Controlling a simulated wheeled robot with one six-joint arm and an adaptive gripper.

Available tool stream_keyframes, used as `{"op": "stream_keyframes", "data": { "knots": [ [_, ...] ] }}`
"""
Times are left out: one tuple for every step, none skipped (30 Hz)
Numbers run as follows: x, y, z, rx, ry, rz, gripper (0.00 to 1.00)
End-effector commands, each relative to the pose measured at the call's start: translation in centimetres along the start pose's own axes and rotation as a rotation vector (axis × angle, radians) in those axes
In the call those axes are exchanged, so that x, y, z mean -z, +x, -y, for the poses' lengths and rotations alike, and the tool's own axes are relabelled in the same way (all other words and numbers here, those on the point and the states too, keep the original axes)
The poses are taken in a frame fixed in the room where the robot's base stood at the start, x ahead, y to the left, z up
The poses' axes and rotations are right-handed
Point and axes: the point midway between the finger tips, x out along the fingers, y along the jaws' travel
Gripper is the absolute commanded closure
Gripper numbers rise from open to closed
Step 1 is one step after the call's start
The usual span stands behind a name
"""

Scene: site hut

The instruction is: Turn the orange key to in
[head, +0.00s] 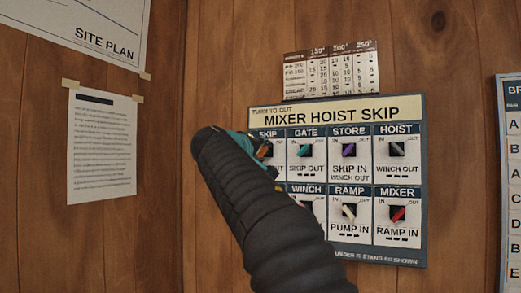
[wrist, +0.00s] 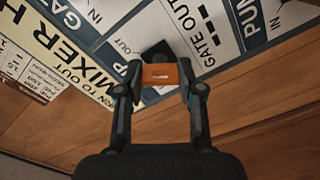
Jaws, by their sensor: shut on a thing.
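The orange key (head: 263,151) is in the SKIP switch at the top left of the MIXER HOIST SKIP board (head: 340,112). My arm hides most of it in the head view. In the wrist view the orange key (wrist: 160,74) fills the gap between the two fingertips of my gripper (wrist: 161,70), which is shut on it. A dark square keyhole shows just behind the key. In the head view my gripper (head: 258,148) is against the board's left side. I cannot tell whether the key points to in or out.
Other keys stand close by: teal GATE (head: 305,150), purple STORE (head: 349,150), grey HOIST (head: 396,149), cream RAMP (head: 349,211) and red MIXER (head: 397,213). A chart (head: 332,69) hangs above. Bare wood lies left of the board.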

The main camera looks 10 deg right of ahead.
Motion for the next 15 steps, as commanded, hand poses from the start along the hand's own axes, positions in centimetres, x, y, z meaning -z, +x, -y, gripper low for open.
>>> {"op": "stream_keyframes", "data": {
  "knots": [
    [0.15,0.00,-0.17,0.001,-0.033,-0.001,0.97],
    [0.16,-0.01,-0.19,0.001,-0.055,-0.001,0.97],
    [0.16,-0.01,-0.19,0.001,-0.088,-0.001,0.97],
    [0.17,-0.01,-0.19,0.001,-0.115,-0.001,0.97],
    [0.18,-0.01,-0.21,0.000,-0.141,-0.002,0.97],
    [0.18,-0.01,-0.20,0.000,-0.177,-0.002,0.97],
    [0.17,0.00,-0.16,0.000,-0.206,-0.002,0.97],
    [0.17,0.01,-0.12,0.000,-0.235,-0.002,0.97],
    [0.16,0.01,-0.10,0.000,-0.273,-0.002,0.97],
    [0.16,0.01,-0.08,0.000,-0.301,-0.002,0.97],
    [0.15,0.01,-0.06,0.000,-0.329,-0.003,0.97],
    [0.14,0.01,-0.03,0.000,-0.368,-0.003,0.97],
    [0.13,0.01,0.00,0.000,-0.396,-0.003,0.97],
    [0.12,0.01,0.02,0.000,-0.425,-0.003,0.97],
    [0.12,0.01,0.04,0.000,-0.463,-0.003,0.97]
  ]
}}
